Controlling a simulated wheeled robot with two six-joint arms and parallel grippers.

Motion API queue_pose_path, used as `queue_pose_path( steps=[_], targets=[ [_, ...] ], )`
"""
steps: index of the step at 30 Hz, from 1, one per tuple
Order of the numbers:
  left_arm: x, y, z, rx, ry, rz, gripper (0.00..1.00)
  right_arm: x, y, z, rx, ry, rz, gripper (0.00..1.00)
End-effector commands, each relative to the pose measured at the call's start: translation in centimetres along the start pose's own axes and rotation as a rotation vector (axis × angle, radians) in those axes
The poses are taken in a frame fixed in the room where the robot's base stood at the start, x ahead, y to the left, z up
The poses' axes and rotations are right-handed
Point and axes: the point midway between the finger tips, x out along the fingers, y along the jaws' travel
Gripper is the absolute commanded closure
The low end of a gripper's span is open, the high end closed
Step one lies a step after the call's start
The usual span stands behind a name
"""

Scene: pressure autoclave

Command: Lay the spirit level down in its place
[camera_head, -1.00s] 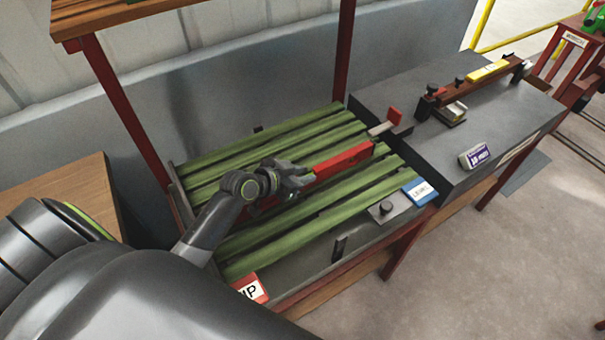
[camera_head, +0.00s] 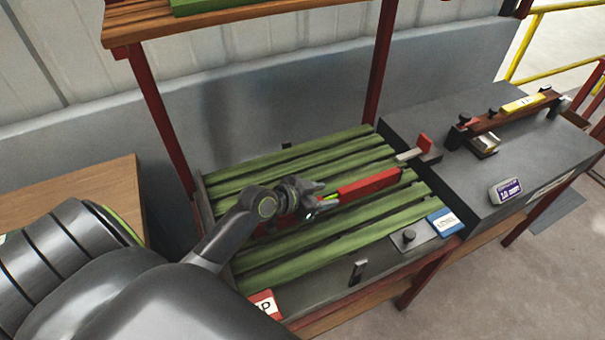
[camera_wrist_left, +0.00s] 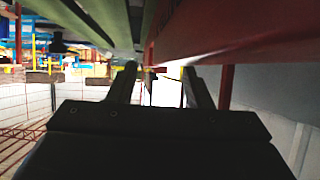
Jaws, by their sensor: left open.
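A long red bar (camera_head: 370,186), which looks like the spirit level, lies lengthwise among the green slats (camera_head: 290,255) of the bench. My left gripper (camera_head: 322,196) is over the middle of the bar and hides part of it; a red stretch shows on either side of the hand. In the left wrist view the two fingers (camera_wrist_left: 160,70) stand apart with nothing between them. The red bar (camera_wrist_left: 235,30) runs close by along the upper right there. Whether a finger touches it I cannot tell. My right gripper is out of view.
A grey block (camera_head: 470,185) to the right carries a brown rail (camera_head: 510,117) with a yellow piece (camera_head: 522,103) on top. A blue-white card (camera_head: 444,222) and a red-white sign (camera_head: 265,304) sit at the bench's front edge. Red posts (camera_head: 383,60) hold a wooden shelf (camera_head: 190,20) above.

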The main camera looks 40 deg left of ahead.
Motion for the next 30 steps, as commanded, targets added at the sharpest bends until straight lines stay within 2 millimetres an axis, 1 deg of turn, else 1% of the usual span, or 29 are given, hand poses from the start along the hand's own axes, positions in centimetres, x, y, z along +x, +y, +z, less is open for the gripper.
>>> queue_pose_path(
  steps=[9, 12, 15, 21, 30],
  targets=[
    [-6.3, 0.0, 0.2, 0.005, -0.004, 0.0, 0.55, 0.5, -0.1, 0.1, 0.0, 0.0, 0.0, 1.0],
    [-8.0, 0.0, 0.1, 0.005, -0.004, 0.001, 0.55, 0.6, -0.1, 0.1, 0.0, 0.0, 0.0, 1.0],
    [-9.1, 0.0, 0.1, 0.004, -0.004, 0.0, 0.55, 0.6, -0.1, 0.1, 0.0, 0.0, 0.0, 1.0],
    [-10.2, 0.1, 0.0, 0.001, -0.002, 0.002, 0.55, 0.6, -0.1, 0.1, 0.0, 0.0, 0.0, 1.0],
    [-10.2, 0.1, 0.0, -0.001, -0.001, 0.002, 0.55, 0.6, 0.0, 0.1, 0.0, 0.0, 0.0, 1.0]
  ],
)
